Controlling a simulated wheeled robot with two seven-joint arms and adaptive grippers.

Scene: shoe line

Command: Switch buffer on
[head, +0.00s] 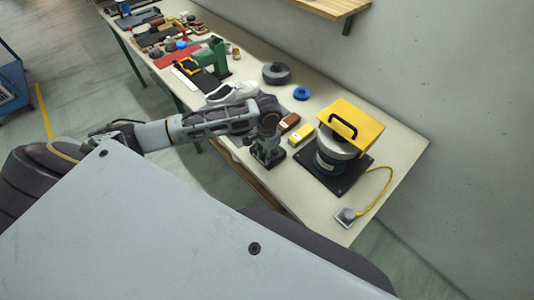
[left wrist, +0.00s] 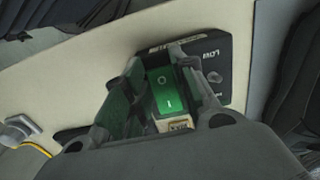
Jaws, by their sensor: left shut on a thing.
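The buffer (head: 337,151) stands on a black plate near the table's right end, a grey round body under a yellow guard (head: 352,123) with a black handle. A green rocker switch (left wrist: 165,90) marked I and O shows in the left wrist view, set by a black panel (left wrist: 213,62) with white lettering. My left gripper (head: 266,155) is down at the table's front edge, left of the buffer. In the left wrist view its fingers (left wrist: 163,98) lie on both sides of the green switch and are shut on it. Whether the rocker is pressed I cannot tell. My right gripper is out of view.
A yellow block (head: 301,135) lies between gripper and buffer. A blue ring (head: 301,93), a dark grey disc (head: 276,73) and a white shoe (head: 232,92) are further back. A yellow cord runs from the buffer to a grey box (head: 347,215) at the front corner.

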